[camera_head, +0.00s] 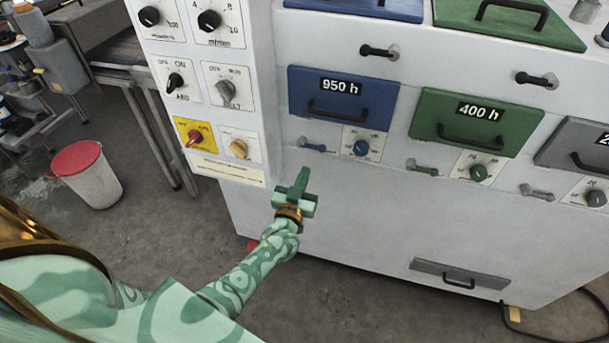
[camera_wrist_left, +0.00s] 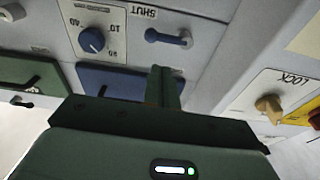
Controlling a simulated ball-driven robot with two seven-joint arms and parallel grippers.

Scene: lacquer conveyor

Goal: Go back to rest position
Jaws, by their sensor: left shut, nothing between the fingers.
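My left gripper (camera_head: 302,178) is green and shut, with nothing between its fingers. In the head view it is in front of the white machine (camera_head: 330,210), below and left of the blue lever and dial. In the left wrist view its shut fingers (camera_wrist_left: 165,84) point at the machine front, where a blue dial (camera_wrist_left: 92,40), a blue lever (camera_wrist_left: 168,38) and a yellow LOCK knob (camera_wrist_left: 269,106) show. My right gripper is not in either view.
The machine has a blue door (camera_head: 342,90) marked 950 h, a green door (camera_head: 475,120) marked 400 h and a low grey drawer (camera_head: 460,275). A knob panel (camera_head: 200,80) is at its left.

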